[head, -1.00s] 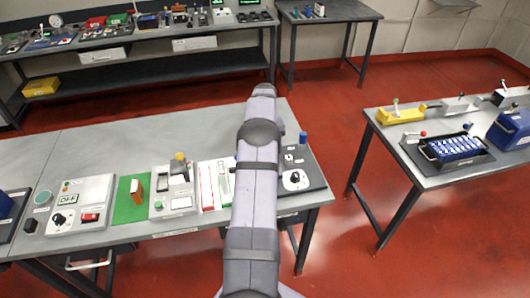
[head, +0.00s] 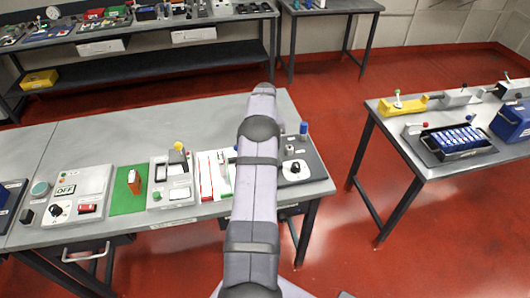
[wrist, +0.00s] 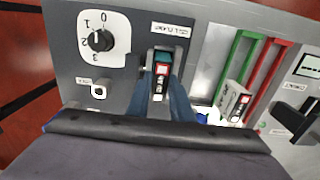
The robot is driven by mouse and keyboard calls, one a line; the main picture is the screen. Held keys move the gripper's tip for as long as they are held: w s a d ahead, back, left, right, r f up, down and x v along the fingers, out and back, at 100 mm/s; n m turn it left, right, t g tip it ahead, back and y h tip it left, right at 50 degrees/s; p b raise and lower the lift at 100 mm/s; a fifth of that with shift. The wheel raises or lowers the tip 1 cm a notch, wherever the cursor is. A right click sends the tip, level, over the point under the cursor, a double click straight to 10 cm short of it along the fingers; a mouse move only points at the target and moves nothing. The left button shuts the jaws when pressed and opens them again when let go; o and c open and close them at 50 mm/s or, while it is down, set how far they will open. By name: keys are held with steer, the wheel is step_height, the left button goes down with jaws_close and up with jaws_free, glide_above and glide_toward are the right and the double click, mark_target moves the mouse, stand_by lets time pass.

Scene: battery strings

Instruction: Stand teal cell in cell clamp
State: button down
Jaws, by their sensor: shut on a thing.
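My gripper (wrist: 161,92) is at the bottom middle of the wrist view, its two blue-grey fingers closed on the teal cell (wrist: 162,72). The cell shows a narrow face with a teal, red and white label. It is at the cell clamp (wrist: 165,50), a grey fitting on the grey panel beside a "CELL CLAMP" label. The view is too small to tell whether the cell's lower end is seated in the clamp. In the head view my arm hides the gripper and the cell.
A 0–3 knob (wrist: 101,40) sits left of the clamp. Right of it are green and red strips (wrist: 262,75) and an upright pale block (wrist: 236,100). A blue cylinder (head: 304,130) stands at the panel's back edge. The bench (head: 110,150) is clear behind the panels.

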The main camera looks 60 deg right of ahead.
steer(key=shift+f, duration=0.2)
stand_by(0.5)
steer(key=c, duration=1.5)
jaws_free()
steer(key=shift+b, duration=0.3)
steer(key=shift+r+b, duration=0.45)
steer(key=shift+r, duration=0.25)
steer(key=shift+r+b, duration=1)
steer(key=shift+r, duration=1.95)
